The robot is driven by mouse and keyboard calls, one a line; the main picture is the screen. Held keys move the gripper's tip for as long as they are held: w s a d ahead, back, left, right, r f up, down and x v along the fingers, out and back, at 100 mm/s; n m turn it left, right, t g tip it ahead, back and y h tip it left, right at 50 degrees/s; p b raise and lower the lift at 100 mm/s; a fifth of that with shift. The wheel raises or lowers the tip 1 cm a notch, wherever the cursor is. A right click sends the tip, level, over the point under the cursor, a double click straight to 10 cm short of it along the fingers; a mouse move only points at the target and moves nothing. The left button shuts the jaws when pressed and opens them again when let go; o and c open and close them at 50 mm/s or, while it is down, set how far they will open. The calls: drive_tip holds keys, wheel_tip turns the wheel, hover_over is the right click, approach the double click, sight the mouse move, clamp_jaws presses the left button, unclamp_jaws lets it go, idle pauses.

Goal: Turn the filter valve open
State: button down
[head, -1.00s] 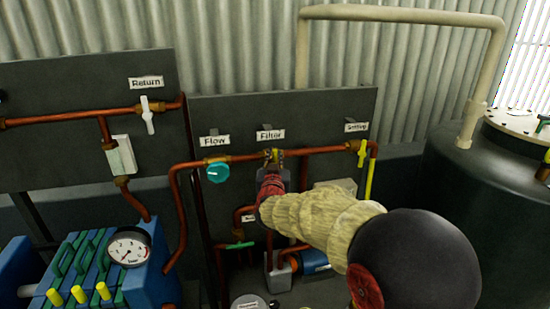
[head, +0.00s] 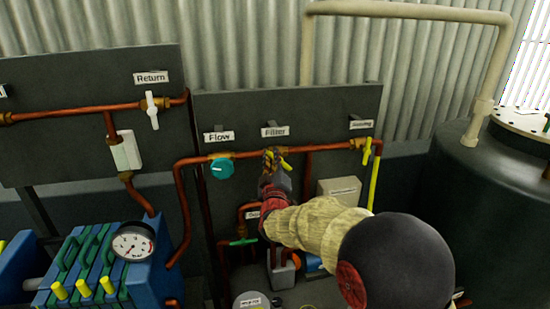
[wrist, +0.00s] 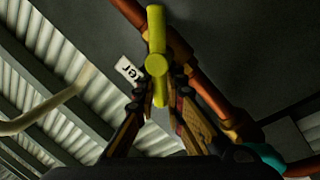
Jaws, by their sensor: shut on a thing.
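The filter valve has a yellow handle (head: 286,165) on the copper pipe, under the "Filter" label (head: 275,131). In the head view the handle pokes out to the right of my gripper (head: 271,158), slanted, and the fingers and wrist hide the rest. In the wrist view the yellow handle (wrist: 156,40) stands between the two fingers of my gripper (wrist: 160,92), which are shut on it. There the handle lies at a slant to the copper pipe (wrist: 205,90), neither along it nor square across it.
A teal flow knob (head: 222,168) sits just left on the same pipe, and another yellow valve handle (head: 367,151) to the right. A white return valve (head: 152,111) is at upper left. A dark tank (head: 485,190) stands at right. Pipes and boxes crowd the space below.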

drive_tip(key=shift+s+a+f+n+y+b, duration=0.1)
drive_tip(key=shift+f+n+y+b, duration=0.5)
drive_tip(key=shift+n, duration=1.2)
drive_tip(key=shift+w+a+f+n+y+b, duration=0.25)
drive_tip(key=shift+n+y+b, duration=0.55)
drive_tip(key=shift+n, duration=1)
drive_tip(key=shift+s+f+n+y+b, duration=0.35)
drive_tip(key=shift+n+b, duration=0.55)
drive_tip(key=shift+n, duration=0.9)
drive_tip(key=shift+w+f, duration=0.1)
drive_tip(key=shift+f, duration=0.1)
drive_tip(key=c, duration=1.9)
unclamp_jaws()
drive_tip(key=shift+r, duration=0.25)
drive_tip(key=v, duration=1.2)
